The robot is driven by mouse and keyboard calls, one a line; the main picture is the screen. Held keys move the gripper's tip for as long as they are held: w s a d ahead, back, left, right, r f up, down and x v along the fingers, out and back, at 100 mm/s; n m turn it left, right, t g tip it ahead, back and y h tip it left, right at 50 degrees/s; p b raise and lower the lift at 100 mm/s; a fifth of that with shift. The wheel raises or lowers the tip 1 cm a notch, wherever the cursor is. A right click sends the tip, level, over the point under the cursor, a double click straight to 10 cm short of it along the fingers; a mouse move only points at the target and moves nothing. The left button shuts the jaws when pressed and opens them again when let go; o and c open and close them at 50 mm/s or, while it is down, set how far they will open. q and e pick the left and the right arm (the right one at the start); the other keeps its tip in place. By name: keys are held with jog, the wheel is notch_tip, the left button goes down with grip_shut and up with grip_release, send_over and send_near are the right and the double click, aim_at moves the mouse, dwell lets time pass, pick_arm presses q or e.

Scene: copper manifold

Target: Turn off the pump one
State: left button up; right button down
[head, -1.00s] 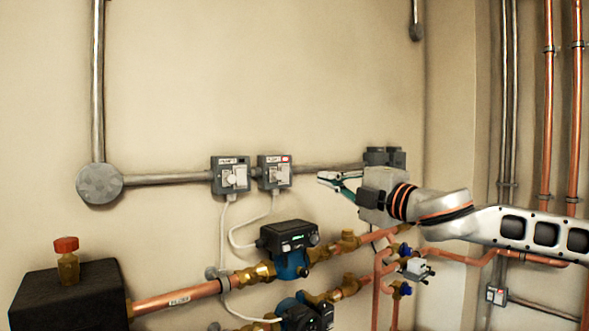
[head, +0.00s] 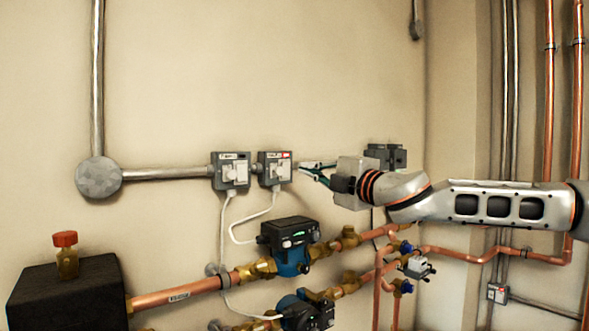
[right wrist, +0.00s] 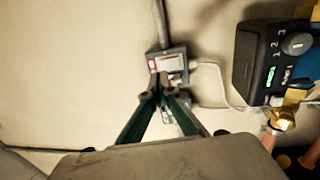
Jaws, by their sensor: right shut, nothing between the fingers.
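Two grey switch boxes are side by side on the wall: a left box (head: 231,171) and a right box (head: 275,169) with a red mark on its label. Each has a pale switch or plug on its front. Their labels are too small to read surely. My right gripper (head: 305,170) is shut and empty, just right of the right box and apparently in front of the wall. In the right wrist view, the right gripper's (right wrist: 160,92) green-edged fingers come together over the lower part of a red-marked box (right wrist: 166,61); contact cannot be told. My left gripper is not in view.
Below the boxes, a blue-and-black pump (head: 289,243) with a lit green display sits on copper piping, with a second pump (head: 304,313) lower down. White cables hang from the boxes. A grey conduit (head: 165,174) runs along the wall. A dark block (head: 66,290) stands lower left.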

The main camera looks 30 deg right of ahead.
aim_at(287, 163)
jog(key=w, duration=0.3)
jog(key=shift+w+a+r, duration=0.1)
jog(key=shift+w+a, duration=0.05)
jog(key=shift+w, duration=0.1)
jog(key=shift+w+r, duration=0.2)
jog(key=shift+w, duration=0.8)
jog(key=shift+a, duration=0.1)
